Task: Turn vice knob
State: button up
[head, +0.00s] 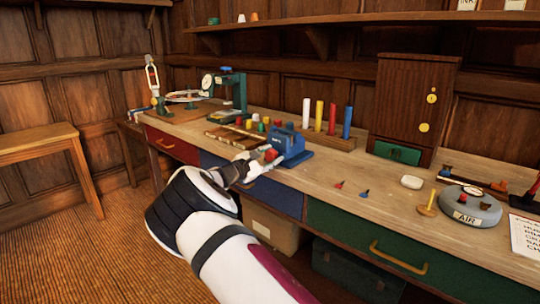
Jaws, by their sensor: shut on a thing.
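A blue vice (288,143) stands at the front edge of the wooden bench. Its red knob (271,155) faces the front left of the bench. My gripper (264,160) is at the knob, its fingers shut on it. My white arm reaches in from the bottom of the picture and hides part of the bench front. The fingers are small in view, so their exact hold on the knob is hard to make out.
A rack (335,139) with white, yellow, red and blue rods stands behind the vice. A wooden cabinet (412,95) is farther right. A grey round device (469,207) labelled AIR sits at the right. Small loose pieces lie on the bench (330,173) between.

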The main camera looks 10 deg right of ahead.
jog(key=n, duration=0.3)
jog(key=shift+n+p, duration=0.3)
jog(key=shift+n, duration=0.1)
jog(key=n, duration=0.7)
jog(key=shift+w+a, duration=0.1)
jog(key=n, duration=0.4)
jog(key=shift+f+n, duration=0.1)
jog(key=shift+n, duration=0.2)
jog(key=n, duration=0.3)
jog(key=shift+n+p, duration=0.3)
jog(key=shift+n, duration=0.1)
jog(key=n, duration=0.3)
jog(key=shift+n, duration=0.3)
jog(key=n, duration=0.4)
jog(key=shift+f, duration=0.1)
jog(key=shift+n, duration=1.8)
